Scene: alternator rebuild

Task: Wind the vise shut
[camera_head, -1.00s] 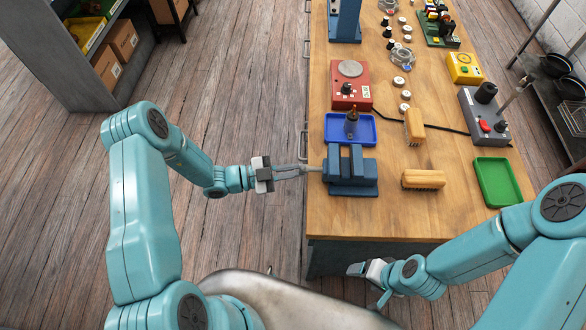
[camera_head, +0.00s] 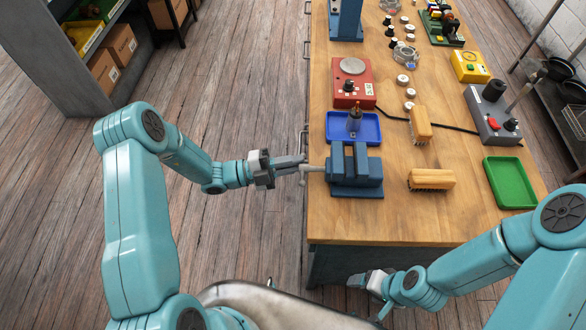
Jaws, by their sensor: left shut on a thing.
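The blue vise (camera_head: 355,170) stands at the left front of the wooden workbench. Its jaws point up, with a narrow gap showing between them. A light metal screw and handle (camera_head: 311,169) stick out of its left side, past the bench edge. My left gripper (camera_head: 302,168) reaches in from the left, shut on the vise handle. Its fingers hide part of the handle. My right gripper (camera_head: 368,283) hangs low in front of the bench's front edge, away from the vise; its fingers are too small and angled to judge.
A blue tray (camera_head: 372,133) with a dark upright part lies just behind the vise. A green tray (camera_head: 487,181), a red tester (camera_head: 352,97) and a grey box (camera_head: 478,112) are also on the bench. The front of the bench is clear.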

